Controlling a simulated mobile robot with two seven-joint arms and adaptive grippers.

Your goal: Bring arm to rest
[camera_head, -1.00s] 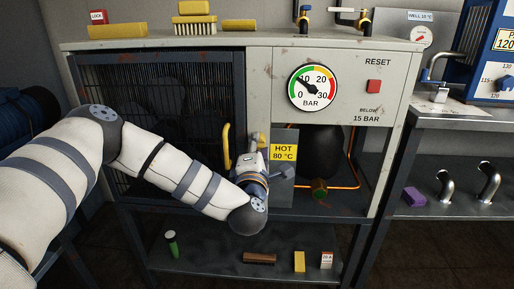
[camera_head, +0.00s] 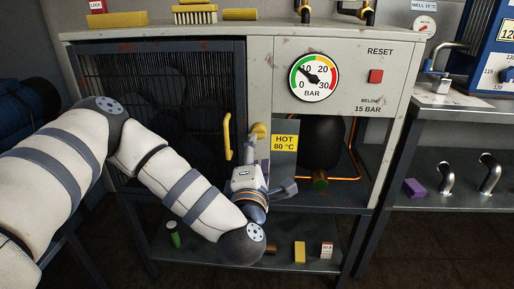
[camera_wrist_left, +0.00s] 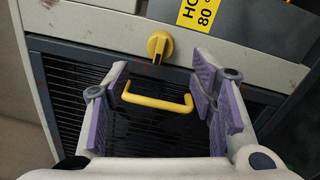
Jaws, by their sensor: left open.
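My left arm comes in from the left in the head view and bends up at the wrist in front of the grey machine (camera_head: 262,75). A yellow knob (camera_wrist_left: 159,46) is just beyond. My right gripper is not in view.
A pressure gauge (camera_head: 314,78) and a red reset button (camera_head: 376,76) are on the machine's front. A lower shelf holds a green cylinder (camera_head: 174,234), a yellow block (camera_head: 299,252) and a small box (camera_head: 326,250). A steel bench (camera_head: 460,115) stands at right.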

